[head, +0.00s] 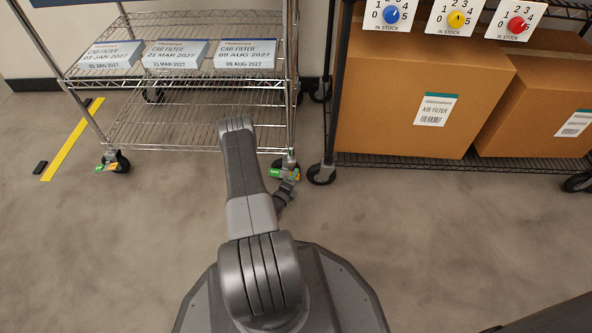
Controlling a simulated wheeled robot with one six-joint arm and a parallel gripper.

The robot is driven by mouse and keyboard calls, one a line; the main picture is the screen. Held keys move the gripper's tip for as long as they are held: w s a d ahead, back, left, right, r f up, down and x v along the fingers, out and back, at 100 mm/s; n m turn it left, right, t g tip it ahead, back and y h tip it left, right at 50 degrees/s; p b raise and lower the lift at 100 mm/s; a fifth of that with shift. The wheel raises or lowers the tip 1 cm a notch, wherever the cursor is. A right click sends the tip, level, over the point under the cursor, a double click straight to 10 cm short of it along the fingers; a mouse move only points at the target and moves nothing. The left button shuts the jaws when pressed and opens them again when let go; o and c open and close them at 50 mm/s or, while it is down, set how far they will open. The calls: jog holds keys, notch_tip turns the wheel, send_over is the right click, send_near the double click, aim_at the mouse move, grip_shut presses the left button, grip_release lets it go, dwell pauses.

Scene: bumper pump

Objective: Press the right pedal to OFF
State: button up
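The wire cart on casters has a right front caster (279,163) with a pedal (275,172) that shows a green face, partly hidden by my arm and gripper. My gripper (289,176) is low over the floor, right at this caster, and overlaps the pedal's right side in the picture. I cannot tell if it touches the pedal. It is small and seen from behind, so whether its fingers are open or shut is unclear. The left front caster (119,163) has a similar pedal (103,169) with green and orange parts.
The cart's upper shelf (188,77) holds three cab filter boxes (176,54). A dark rack to the right holds large cartons (408,95); its caster (321,174) stands close to my gripper. Yellow floor tape (72,140) lies at left. The floor in front is clear.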

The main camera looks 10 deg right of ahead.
jog(key=shift+w+d, duration=0.1)
grip_shut()
jog(key=shift+r+n+t+h, duration=0.3)
jog(key=shift+r+n+t, duration=0.15)
jog(key=shift+n, duration=0.8)
jog(key=shift+r+n+t+h, duration=0.35)
jog(key=shift+r+n, duration=0.1)
jog(key=shift+n, duration=0.8)
grip_release()
